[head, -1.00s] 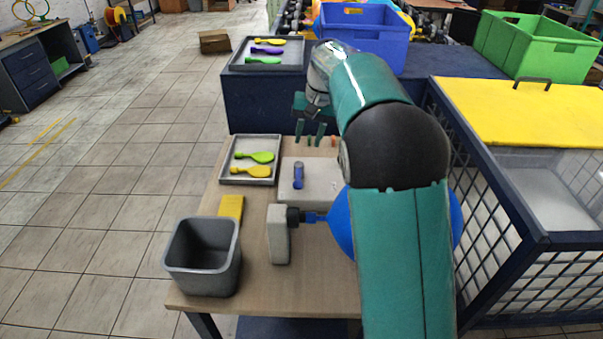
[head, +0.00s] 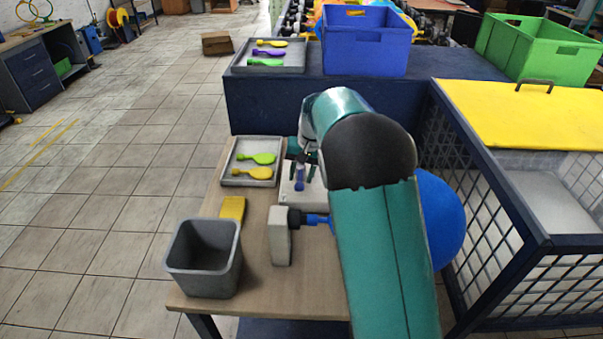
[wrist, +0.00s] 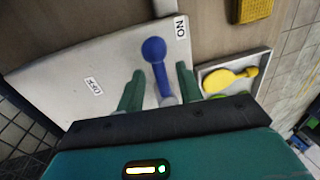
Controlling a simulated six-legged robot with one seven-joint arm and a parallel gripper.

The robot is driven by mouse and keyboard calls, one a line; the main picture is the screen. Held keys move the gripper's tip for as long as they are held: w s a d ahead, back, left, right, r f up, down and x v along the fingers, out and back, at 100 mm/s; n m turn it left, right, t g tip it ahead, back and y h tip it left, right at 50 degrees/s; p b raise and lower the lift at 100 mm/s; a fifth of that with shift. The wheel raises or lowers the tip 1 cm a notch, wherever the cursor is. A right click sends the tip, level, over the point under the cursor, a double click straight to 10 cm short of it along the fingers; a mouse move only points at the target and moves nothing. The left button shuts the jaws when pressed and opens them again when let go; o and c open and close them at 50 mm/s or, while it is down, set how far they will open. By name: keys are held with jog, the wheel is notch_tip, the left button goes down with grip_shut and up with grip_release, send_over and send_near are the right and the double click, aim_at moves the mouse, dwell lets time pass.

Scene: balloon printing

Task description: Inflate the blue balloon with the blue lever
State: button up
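The blue balloon (head: 441,220) is large and round, partly hidden behind my arm. Its blue neck (head: 317,220) meets the dark nozzle of a pale block (head: 279,236) on the table. The blue lever (wrist: 155,52) stands on a pale panel (wrist: 52,88) marked ON and OFF; the lever also shows in the head view (head: 300,180). My gripper (wrist: 160,80) is open, its two green fingers on either side of the lever's lower part with gaps visible. In the head view my gripper (head: 305,170) is low over the panel, partly hidden by my arm.
A tray (head: 233,180) with green and yellow balloons lies left of the panel. A yellow block (head: 232,208) and grey bin (head: 237,262) are nearer the front. A barred enclosure (head: 500,240) stands right; another balloon tray (head: 240,67) and blue crate (head: 364,50) are behind.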

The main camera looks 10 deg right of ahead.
grip_shut()
jog(key=shift+d, duration=0.1)
jog(key=n, duration=0.1)
jog(key=d+n, duration=0.1)
jog(key=n, duration=0.1)
jog(key=shift+d+g, duration=0.2)
jog(key=shift+g, duration=0.1)
jog(key=n, duration=0.1)
jog(key=d+n, duration=0.1)
jog(key=n, duration=0.1)
jog(key=w+d+n, duration=0.1)
jog(key=n, duration=0.1)
jog(key=shift+g, duration=0.4)
jog(key=n, duration=0.2)
jog(key=w+d+n, duration=0.1)
jog(key=n, duration=0.1)
jog(key=shift+w+d+g+h, duration=0.15)
jog(key=shift+w+g+h, duration=0.05)
jog(key=shift+g+h, duration=0.2)
jog(key=n, duration=0.2)
jog(key=w+n, duration=0.1)
jog(key=n, duration=0.1)
jog(key=w+n+h, duration=0.1)
jog(key=shift+w+d+n, duration=0.1)
jog(key=shift+d+n, duration=0.3)
jog(key=shift+w, duration=0.1)
